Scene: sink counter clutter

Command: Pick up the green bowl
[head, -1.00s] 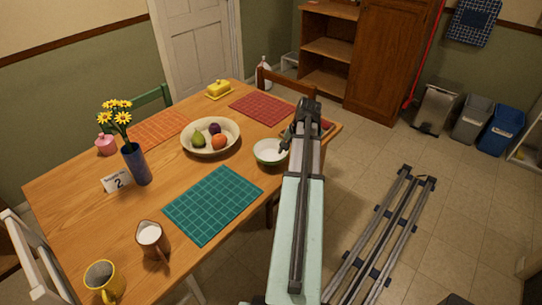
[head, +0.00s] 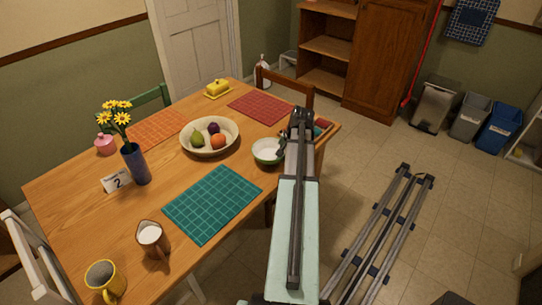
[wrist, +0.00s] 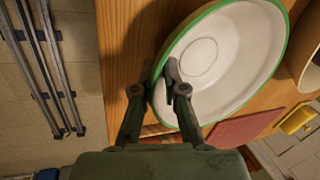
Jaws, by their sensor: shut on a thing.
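The green bowl (head: 267,151) has a white inside and a green rim and outside. It is at the table's right side in the head view, in front of the fruit bowl. In the wrist view the green bowl (wrist: 232,62) fills the upper middle and looks empty. My gripper (wrist: 154,82) is shut on its near rim, with one finger inside the bowl and one outside. In the head view my gripper (head: 281,148) is at the bowl's right edge, partly hidden by my arm. I cannot tell whether the bowl is clear of the table.
A cream fruit bowl (head: 187,150) stands just behind left. A teal mat (head: 212,203) lies in front left and a red mat (head: 257,107) behind. A wooden chair (head: 285,86) is at the far edge. Several other things stand on the left of the table (head: 75,200).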

